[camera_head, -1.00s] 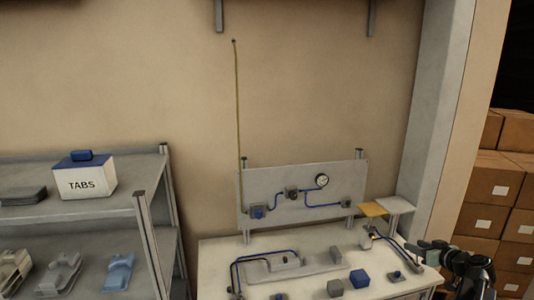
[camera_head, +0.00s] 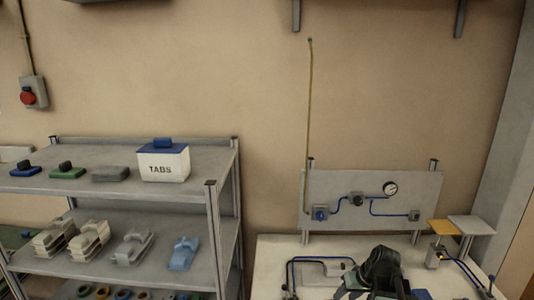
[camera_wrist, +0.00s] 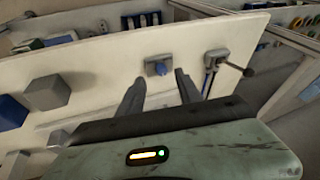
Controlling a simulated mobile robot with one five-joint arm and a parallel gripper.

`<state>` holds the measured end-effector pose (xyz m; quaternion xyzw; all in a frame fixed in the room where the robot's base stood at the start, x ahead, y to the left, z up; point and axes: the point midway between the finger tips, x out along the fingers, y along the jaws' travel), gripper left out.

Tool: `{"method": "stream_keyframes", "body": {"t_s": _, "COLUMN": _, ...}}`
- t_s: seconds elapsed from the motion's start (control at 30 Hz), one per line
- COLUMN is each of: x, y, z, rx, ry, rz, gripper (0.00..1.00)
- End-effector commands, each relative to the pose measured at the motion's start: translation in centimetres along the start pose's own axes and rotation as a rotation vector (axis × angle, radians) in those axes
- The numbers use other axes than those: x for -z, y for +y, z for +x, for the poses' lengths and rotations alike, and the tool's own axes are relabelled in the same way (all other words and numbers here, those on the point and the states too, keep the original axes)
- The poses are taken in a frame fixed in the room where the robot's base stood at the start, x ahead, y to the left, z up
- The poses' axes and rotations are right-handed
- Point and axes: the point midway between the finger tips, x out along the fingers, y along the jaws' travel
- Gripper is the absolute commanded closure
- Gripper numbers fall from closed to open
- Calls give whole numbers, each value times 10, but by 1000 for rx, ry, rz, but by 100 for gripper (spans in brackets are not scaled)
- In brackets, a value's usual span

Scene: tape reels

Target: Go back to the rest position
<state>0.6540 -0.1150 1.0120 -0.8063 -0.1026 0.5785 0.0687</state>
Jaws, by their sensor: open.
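My gripper (camera_wrist: 160,79) shows in the wrist view with its two dark fingers spread apart and nothing between them. Beyond the fingertips are a small grey block with a blue knob (camera_wrist: 159,66) and a grey fitting with a dark lever (camera_wrist: 217,58). Both sit on the pale bench top (camera_wrist: 110,60), and the fingers look apart from them. In the head view my dark arm rises at the bottom, over the front of the bench (camera_head: 270,250). The fingertips cannot be made out there.
A panel with a gauge (camera_head: 390,188) stands at the back of the bench. Grey blocks (camera_wrist: 47,92) lie left in the wrist view.

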Motion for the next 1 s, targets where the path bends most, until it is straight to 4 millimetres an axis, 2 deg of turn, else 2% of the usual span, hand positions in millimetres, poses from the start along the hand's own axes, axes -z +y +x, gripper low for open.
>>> {"method": "stream_keyframes", "body": {"t_s": 0.03, "x": -9, "y": -27, "z": 9, "rx": -23, "ry": -53, "rz": -5, "gripper": 58}}
{"method": "stream_keyframes", "body": {"t_s": 0.1, "x": -21, "y": -54, "z": 18, "rx": -66, "ry": -119, "rz": 4, "gripper": 58}}
{"method": "stream_keyframes", "body": {"t_s": 0.3, "x": -53, "y": -113, "z": 30, "rx": -211, "ry": -241, "rz": 25, "gripper": 58}}
{"method": "stream_keyframes", "body": {"t_s": 0.37, "x": -62, "y": -125, "z": 34, "rx": -257, "ry": -262, "rz": 31, "gripper": 58}}
{"method": "stream_keyframes", "body": {"t_s": 0.4, "x": -70, "y": -114, "z": 55, "rx": -252, "ry": -267, "rz": 40, "gripper": 58}}
{"method": "stream_keyframes", "body": {"t_s": 0.43, "x": -75, "y": -112, "z": 63, "rx": -251, "ry": -272, "rz": 41, "gripper": 58}}
{"method": "stream_keyframes", "body": {"t_s": 0.53, "x": -88, "y": -100, "z": 82, "rx": -249, "ry": -288, "rz": 44, "gripper": 58}}
{"method": "stream_keyframes", "body": {"t_s": 0.7, "x": -108, "y": -93, "z": 110, "rx": -247, "ry": -314, "rz": 46, "gripper": 58}}
{"method": "stream_keyframes", "body": {"t_s": 0.8, "x": -114, "y": -91, "z": 117, "rx": -246, "ry": -324, "rz": 46, "gripper": 58}}
{"method": "stream_keyframes", "body": {"t_s": 1.0, "x": -113, "y": -92, "z": 114, "rx": -245, "ry": -326, "rz": 46, "gripper": 58}}
